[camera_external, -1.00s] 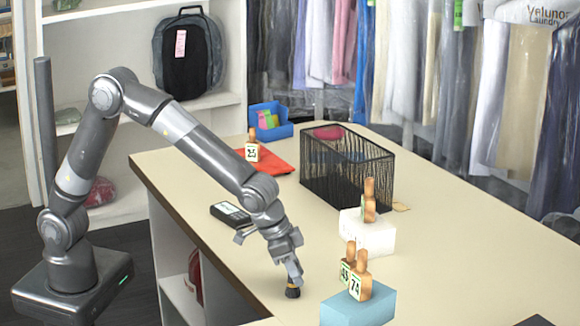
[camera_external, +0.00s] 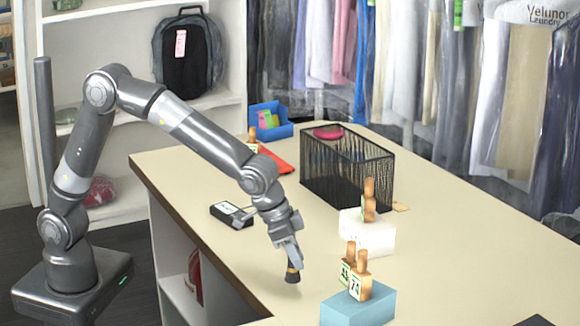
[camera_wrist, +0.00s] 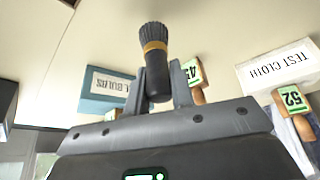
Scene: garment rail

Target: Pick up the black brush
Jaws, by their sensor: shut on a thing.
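The black brush (camera_external: 292,276) has a dark handle, a tan band and dark bristles. My gripper (camera_external: 290,262) is shut on its handle and holds it just above the counter near the front edge. In the wrist view, the brush (camera_wrist: 154,50) stands out between the two fingers of my gripper (camera_wrist: 158,85), bristles away from the palm. The handle's end sits between the fingers.
A blue box (camera_external: 358,306) with numbered wooden pieces (camera_external: 359,278) stands close right of the brush. A white box (camera_external: 367,235), a black wire basket (camera_external: 346,175) and a black device (camera_external: 232,215) are further back on the counter (camera_external: 460,260). Counter space left of the brush is clear.

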